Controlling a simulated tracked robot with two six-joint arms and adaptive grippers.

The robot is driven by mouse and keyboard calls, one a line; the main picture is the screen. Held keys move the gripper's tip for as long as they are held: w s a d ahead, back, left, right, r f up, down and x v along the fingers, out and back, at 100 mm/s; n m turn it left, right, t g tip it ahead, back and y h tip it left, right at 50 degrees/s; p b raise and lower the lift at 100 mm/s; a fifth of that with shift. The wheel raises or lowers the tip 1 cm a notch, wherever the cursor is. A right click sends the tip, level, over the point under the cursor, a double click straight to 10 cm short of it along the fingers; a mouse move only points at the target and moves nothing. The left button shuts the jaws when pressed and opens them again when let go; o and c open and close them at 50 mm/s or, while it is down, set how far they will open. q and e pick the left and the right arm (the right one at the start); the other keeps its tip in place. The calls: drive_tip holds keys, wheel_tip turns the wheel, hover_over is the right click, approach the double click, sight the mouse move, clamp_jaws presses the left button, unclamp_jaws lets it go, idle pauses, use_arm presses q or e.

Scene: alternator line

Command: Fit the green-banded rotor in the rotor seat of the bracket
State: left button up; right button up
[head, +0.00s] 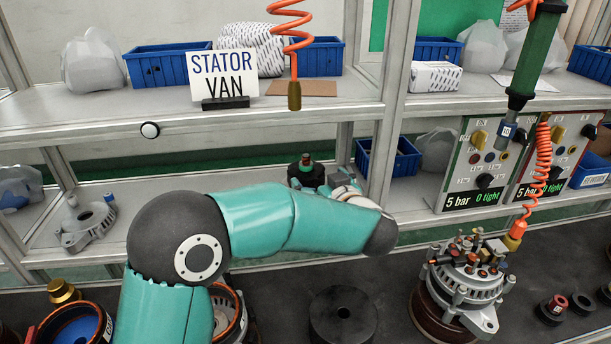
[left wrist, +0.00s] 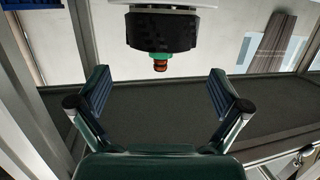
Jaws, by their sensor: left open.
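The green-banded rotor (head: 306,174), with a dark body and a reddish shaft tip, stands upright on the lower shelf behind my left forearm. In the left wrist view the rotor (left wrist: 160,32) appears upside down, its green band below the black body. My left gripper (left wrist: 160,95) is open, its two fingers apart with nothing between them; the rotor is beyond the fingertips, not touching. In the head view my arm mostly hides this gripper. A pale surface lies under the rotor, partly hidden. A silver bracket (head: 86,224) stands on the shelf at left; its seat is not clear.
An assembled alternator (head: 468,272) stands on a brown base at right. Orange coiled hoses (head: 292,36) and a green tool (head: 535,55) hang from above. The STATOR VAN sign (head: 224,76) stands on the upper shelf.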

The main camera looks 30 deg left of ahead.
sight(308, 170)
use_arm(q)
drive_tip(key=x, duration=0.2)
drive_tip(key=shift+w+a, duration=0.2)
drive_tip(key=shift+a, duration=0.05)
drive_tip(key=shift+f+x, duration=0.15)
drive_tip(key=shift+x, duration=1.15)
drive_tip(key=shift+f+x, duration=0.15)
drive_tip(key=shift+x, duration=1.15)
drive_tip(key=shift+s, duration=0.1)
drive_tip(key=shift+c, duration=0.3)
drive_tip(key=c, duration=1.3)
drive_tip(key=shift+r, duration=0.35)
drive_tip(key=shift+c, duration=0.5)
